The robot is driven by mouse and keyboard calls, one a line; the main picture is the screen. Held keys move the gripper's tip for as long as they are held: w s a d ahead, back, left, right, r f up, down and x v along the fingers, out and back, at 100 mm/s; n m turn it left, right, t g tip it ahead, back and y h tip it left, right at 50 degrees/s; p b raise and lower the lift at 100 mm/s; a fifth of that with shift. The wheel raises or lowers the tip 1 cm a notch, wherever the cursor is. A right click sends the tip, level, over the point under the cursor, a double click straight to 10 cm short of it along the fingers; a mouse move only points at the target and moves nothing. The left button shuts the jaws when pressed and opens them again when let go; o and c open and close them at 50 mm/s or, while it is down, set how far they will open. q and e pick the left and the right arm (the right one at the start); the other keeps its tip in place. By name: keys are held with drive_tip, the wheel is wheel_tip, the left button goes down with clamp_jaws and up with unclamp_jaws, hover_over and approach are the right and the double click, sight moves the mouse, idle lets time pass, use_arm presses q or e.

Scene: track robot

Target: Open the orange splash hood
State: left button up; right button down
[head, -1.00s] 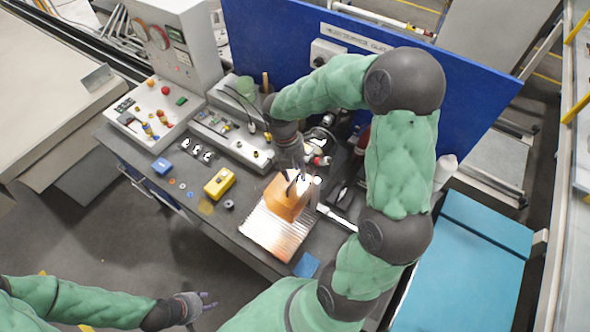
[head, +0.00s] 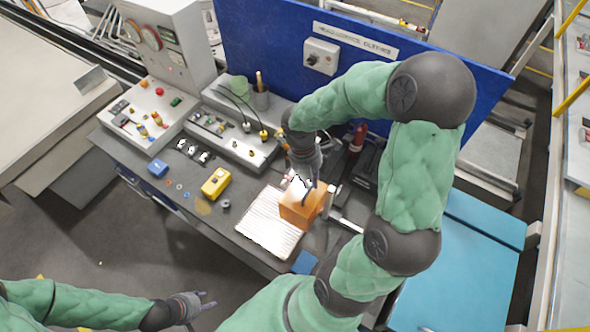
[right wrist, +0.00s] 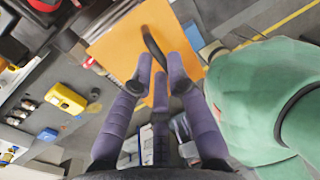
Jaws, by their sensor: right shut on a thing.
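The orange splash hood (head: 301,208) stands over the back right end of a ribbed metal plate (head: 268,222) on the bench. In the right wrist view it is a broad orange panel (right wrist: 120,50) with a dark curved handle (right wrist: 153,48). My right gripper (head: 308,185) is at the hood's upper edge. In the right wrist view its purple fingers (right wrist: 160,66) are closed around the handle. The fingers hide part of the handle, and the hood's hinge cannot be made out. My left gripper (head: 210,298) is open and empty, low at the left, away from the bench.
A yellow box (head: 216,183) and a small blue block (head: 158,168) lie on the bench left of the plate. A control panel (head: 145,118) stands at the left back. A blue board (head: 260,60) closes off the back. A blue-topped surface (head: 470,270) lies to the right.

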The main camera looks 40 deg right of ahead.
drive_tip(key=s+d+p, duration=0.1)
drive_tip(key=s+d, duration=0.1)
drive_tip(key=s, duration=0.5)
drive_tip(key=shift+d, duration=0.1)
drive_tip(key=c, duration=1.2)
unclamp_jaws()
wheel_tip(320, 180, up, 12)
drive_tip(key=w, duration=0.2)
drive_tip(key=shift+a, duration=0.35)
drive_tip(key=shift+w+f, duration=0.1)
